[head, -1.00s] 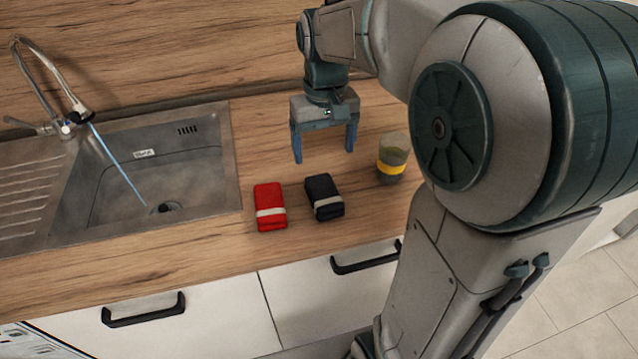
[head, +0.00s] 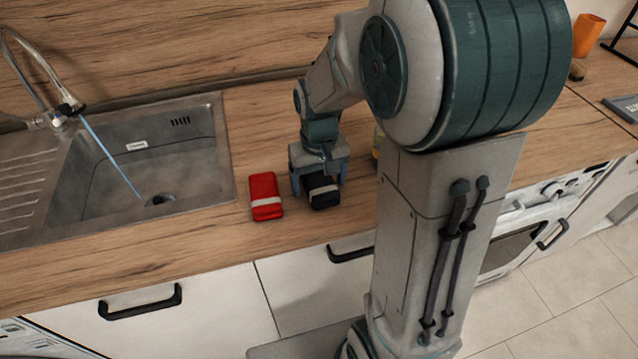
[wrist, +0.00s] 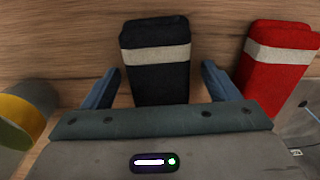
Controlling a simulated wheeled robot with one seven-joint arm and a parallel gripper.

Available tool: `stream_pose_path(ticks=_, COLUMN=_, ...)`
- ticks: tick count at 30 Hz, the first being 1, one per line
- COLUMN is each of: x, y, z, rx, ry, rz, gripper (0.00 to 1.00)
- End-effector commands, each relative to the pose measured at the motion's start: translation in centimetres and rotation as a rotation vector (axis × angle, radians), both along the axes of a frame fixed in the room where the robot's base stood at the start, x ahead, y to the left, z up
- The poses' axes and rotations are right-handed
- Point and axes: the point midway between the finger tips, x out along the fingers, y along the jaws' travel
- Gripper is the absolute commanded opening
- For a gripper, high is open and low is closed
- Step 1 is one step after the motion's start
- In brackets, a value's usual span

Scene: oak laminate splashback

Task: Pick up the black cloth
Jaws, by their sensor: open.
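The black cloth (head: 322,194) is a folded dark bundle with a light band, lying on the wooden counter. It also shows in the wrist view (wrist: 156,80), between my two fingers. My gripper (head: 319,184) is lowered over the cloth and open, with one finger on each side of it. In the wrist view, my gripper (wrist: 162,82) shows a gap between each finger and the cloth. The cloth's near end in the wrist view is hidden by the gripper body.
A red folded cloth (head: 265,197) with a light band lies just left of the black one. A jar with a yellow band (wrist: 25,112) stands on the other side, mostly hidden in the head view. The sink (head: 150,165) with running water is further left.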

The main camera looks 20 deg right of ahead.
Motion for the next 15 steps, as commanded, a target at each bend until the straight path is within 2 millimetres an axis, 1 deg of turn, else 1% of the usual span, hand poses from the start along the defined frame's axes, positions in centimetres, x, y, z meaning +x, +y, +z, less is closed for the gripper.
stream_pose_path(ticks=5, x=0.01, y=0.0, z=0.01, rx=0.0, ry=0.0, rz=0.0, gripper=0.82)
stream_pose_path(ticks=6, x=0.01, y=-0.01, z=0.01, rx=0.0, ry=0.0, rz=0.0, gripper=0.71)
stream_pose_path(ticks=8, x=0.01, y=-0.01, z=0.02, rx=0.0, ry=0.0, rz=0.0, gripper=0.54)
stream_pose_path(ticks=9, x=0.01, y=-0.01, z=0.02, rx=0.0, ry=-0.001, rz=0.0, gripper=0.43)
stream_pose_path(ticks=10, x=0.01, y=-0.01, z=0.03, rx=0.0, ry=0.0, rz=0.0, gripper=0.35)
stream_pose_path(ticks=15, x=0.01, y=-0.01, z=0.04, rx=0.0, ry=-0.001, rz=0.0, gripper=0.34)
